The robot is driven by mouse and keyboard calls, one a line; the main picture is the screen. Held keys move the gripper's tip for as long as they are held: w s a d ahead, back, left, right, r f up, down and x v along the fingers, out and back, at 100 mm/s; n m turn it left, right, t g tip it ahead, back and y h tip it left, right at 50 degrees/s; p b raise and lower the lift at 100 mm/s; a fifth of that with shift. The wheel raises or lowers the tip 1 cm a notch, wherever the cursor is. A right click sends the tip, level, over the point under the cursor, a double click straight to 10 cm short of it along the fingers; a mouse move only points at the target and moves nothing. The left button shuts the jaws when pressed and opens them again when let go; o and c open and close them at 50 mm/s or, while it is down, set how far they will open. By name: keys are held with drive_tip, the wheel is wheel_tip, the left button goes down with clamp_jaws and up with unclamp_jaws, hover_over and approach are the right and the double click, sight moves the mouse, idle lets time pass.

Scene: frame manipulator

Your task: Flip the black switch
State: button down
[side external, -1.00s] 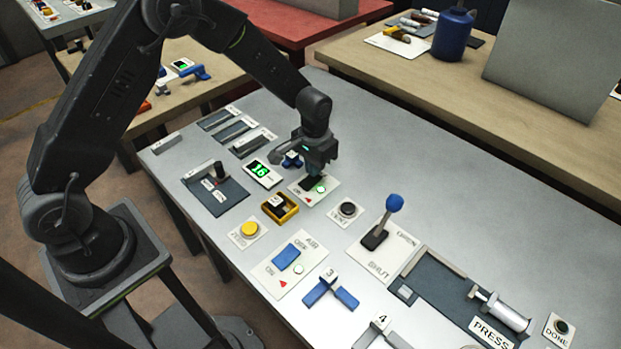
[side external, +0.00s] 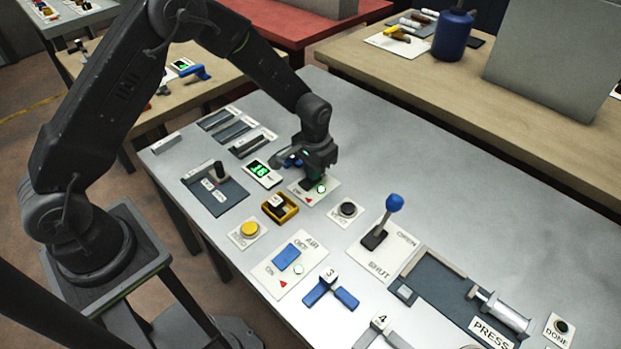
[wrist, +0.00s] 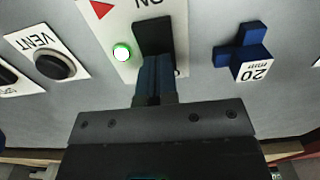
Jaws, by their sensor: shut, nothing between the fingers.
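The black switch (wrist: 153,37) sits on a white plate (wrist: 117,20) with a red triangle and a lit green lamp (wrist: 121,52). In the side view the same plate (side external: 333,187) lies under my gripper (side external: 307,178), which hides most of the switch. In the wrist view my gripper (wrist: 155,78) is shut and empty, its blue-grey fingertips right at the near end of the switch. They appear to touch it or nearly so; I cannot tell which.
A blue piece labelled 20 (wrist: 243,52) is close to the right of the plate in the wrist view. The VENT button (wrist: 55,64) is to the left. A blue-knobbed lever (side external: 394,203) stands nearby. The table's far right side is clear.

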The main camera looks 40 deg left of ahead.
drive_tip(key=shift+r, duration=3.45)
drive_tip(key=shift+r, duration=0.1)
wheel_tip(320, 180, up, 10)
drive_tip(key=t, duration=0.1)
hover_over(299, 184)
drive_tip(key=s+r+t, duration=0.2)
drive_tip(key=s+r, duration=0.5)
drive_tip(key=s+a+r+t, duration=0.2)
drive_tip(key=s+r, duration=0.2)
drive_tip(key=s, duration=1)
drive_tip(key=shift+s+r+t, duration=0.2)
drive_tip(key=shift+s+t, duration=0.05)
drive_tip(key=shift+t, duration=0.05)
